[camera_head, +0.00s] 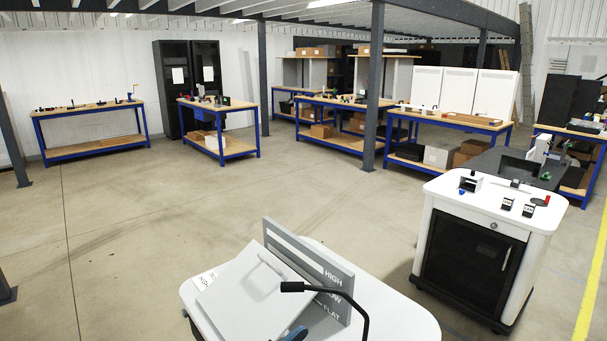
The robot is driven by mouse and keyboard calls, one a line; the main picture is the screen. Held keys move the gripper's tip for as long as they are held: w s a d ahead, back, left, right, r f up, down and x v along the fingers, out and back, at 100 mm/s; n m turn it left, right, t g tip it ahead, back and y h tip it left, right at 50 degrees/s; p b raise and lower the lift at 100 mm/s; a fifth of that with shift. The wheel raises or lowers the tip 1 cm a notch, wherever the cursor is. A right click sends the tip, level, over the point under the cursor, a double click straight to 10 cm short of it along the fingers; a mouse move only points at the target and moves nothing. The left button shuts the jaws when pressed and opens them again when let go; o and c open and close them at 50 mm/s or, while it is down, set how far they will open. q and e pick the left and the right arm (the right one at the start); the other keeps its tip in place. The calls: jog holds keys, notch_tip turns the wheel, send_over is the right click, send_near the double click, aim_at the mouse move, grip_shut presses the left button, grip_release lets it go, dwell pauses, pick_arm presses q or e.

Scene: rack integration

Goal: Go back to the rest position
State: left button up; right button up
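Neither of my grippers shows in the head view, so I cannot see what they hold. Close in front, at the bottom, is a white rounded table top (395,318). On it a light grey flat panel (240,295) lies tilted. Beside it stands a grey upright plate (318,272) with the words HIGH and FLAT and a partly covered word between them. A thin black bent rod (345,297) with a thick black end crosses in front of the plate. A small blue part (296,334) is cut off by the bottom edge.
A white cabinet (470,225) with a dark door and small items on top stands at the right. Blue-framed workbenches (90,110) line the back. A dark post (373,90) stands mid-room. The concrete floor (130,215) at the left is clear.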

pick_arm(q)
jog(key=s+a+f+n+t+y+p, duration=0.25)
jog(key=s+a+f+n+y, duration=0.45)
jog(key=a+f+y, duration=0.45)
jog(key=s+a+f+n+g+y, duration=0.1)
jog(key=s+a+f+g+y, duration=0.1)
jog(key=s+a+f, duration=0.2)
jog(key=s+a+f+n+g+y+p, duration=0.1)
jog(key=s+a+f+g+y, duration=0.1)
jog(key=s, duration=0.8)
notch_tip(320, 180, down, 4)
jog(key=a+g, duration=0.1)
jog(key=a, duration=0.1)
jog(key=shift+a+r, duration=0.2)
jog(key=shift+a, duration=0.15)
